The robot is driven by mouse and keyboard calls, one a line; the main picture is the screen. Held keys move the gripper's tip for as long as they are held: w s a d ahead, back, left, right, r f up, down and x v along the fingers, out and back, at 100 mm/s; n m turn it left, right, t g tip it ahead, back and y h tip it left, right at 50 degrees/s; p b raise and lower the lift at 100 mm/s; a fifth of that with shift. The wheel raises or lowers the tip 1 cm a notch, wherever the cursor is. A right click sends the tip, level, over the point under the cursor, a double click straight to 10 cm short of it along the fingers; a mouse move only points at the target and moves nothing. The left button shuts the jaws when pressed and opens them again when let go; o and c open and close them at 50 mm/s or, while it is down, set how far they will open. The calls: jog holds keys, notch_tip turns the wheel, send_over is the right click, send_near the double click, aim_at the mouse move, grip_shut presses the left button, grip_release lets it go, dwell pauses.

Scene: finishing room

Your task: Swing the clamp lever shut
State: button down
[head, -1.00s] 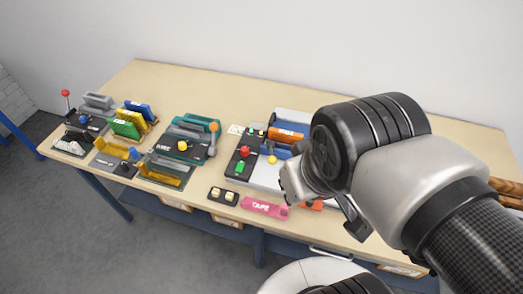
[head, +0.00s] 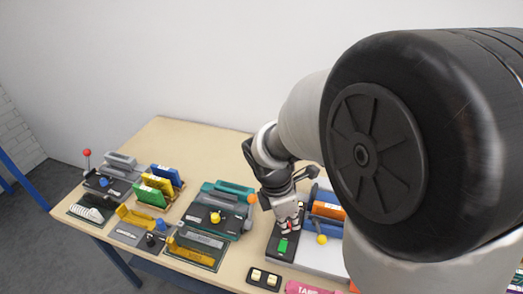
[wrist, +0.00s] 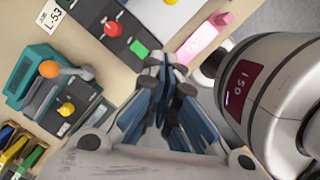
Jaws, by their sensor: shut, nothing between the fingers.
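A teal clamp fixture (head: 206,225) stands mid-bench, with an orange ball-ended lever (head: 252,198) at its right and a yellow knob (head: 215,217) on its dark plate. The wrist view shows this fixture (wrist: 17,82) at the left, with its orange lever ball (wrist: 49,68) and yellow knob (wrist: 65,109). A second fixture (head: 103,184) at the far left has an upright lever with a red ball (head: 87,153). My gripper (head: 289,226) is shut and empty, right of the teal fixture, over the black button panel (head: 278,245). In the wrist view its fingertips (wrist: 168,62) are together.
The panel's green button (head: 283,245) shows beside my gripper. A small box with two cream switches (head: 264,279) and a pink tape piece (head: 308,288) lie at the front edge. Blue, yellow and green blocks (head: 157,184) stand at the left. The bench's back strip is clear.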

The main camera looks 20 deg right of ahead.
aim_at(319, 230)
jog(key=shift+d, duration=0.1)
jog(key=b+x, duration=0.4)
jog(key=x, duration=0.6)
jog(key=d, duration=0.2)
jog(key=d+b, duration=0.1)
jog(key=d, duration=0.1)
jog(key=shift+f, duration=0.4)
jog(key=shift+s+d, duration=0.1)
